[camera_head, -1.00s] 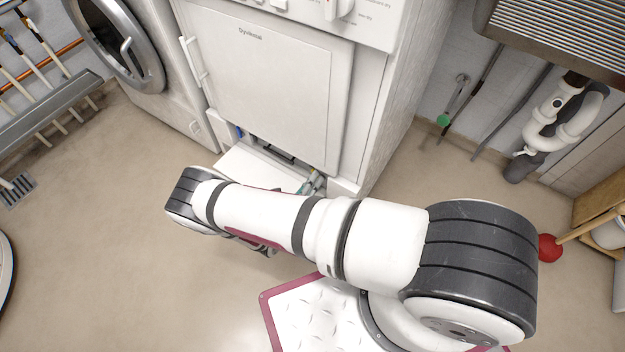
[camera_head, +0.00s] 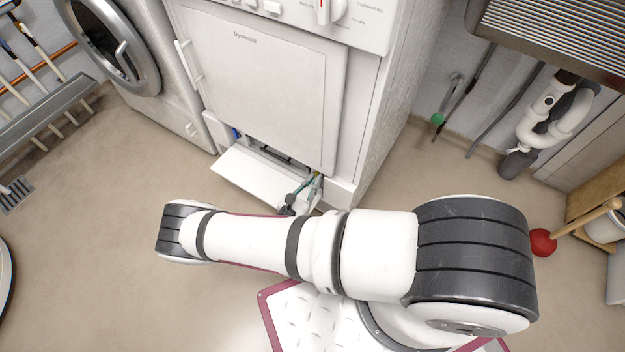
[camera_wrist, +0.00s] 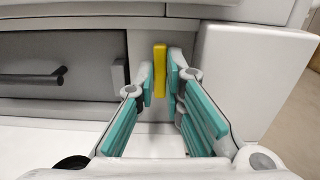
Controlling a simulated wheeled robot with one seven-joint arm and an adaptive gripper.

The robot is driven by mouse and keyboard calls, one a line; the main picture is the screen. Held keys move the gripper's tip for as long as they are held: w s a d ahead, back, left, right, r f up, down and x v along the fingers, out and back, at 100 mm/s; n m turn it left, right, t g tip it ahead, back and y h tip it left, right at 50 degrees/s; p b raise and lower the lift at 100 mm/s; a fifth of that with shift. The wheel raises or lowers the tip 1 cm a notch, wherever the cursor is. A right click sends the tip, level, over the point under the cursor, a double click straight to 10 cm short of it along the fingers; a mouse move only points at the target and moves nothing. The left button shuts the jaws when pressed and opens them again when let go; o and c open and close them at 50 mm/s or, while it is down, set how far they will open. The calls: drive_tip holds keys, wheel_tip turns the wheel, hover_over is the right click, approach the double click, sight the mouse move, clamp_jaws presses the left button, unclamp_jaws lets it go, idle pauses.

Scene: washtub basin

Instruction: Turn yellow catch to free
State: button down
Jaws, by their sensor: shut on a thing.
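The yellow catch (camera_wrist: 160,70) stands upright in the wrist view, in the recess at the bottom of the white dryer (camera_head: 262,85). My gripper (camera_wrist: 160,88) has its teal-padded fingers on either side of the catch, and their tips are shut on it. In the head view my gripper (camera_head: 304,190) is at the right end of the low opening, partly hidden by my arm.
A white flap (camera_head: 250,178) hangs open below the dryer. A dark panel with a black handle (camera_wrist: 32,77) lies left of the catch in the wrist view. A washing machine (camera_head: 150,100) stands at left. A red plunger (camera_head: 542,243) stands at right. Floor at left is clear.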

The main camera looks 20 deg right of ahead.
drive_tip(key=shift+m, duration=0.3)
drive_tip(key=c, duration=1.7)
unclamp_jaws()
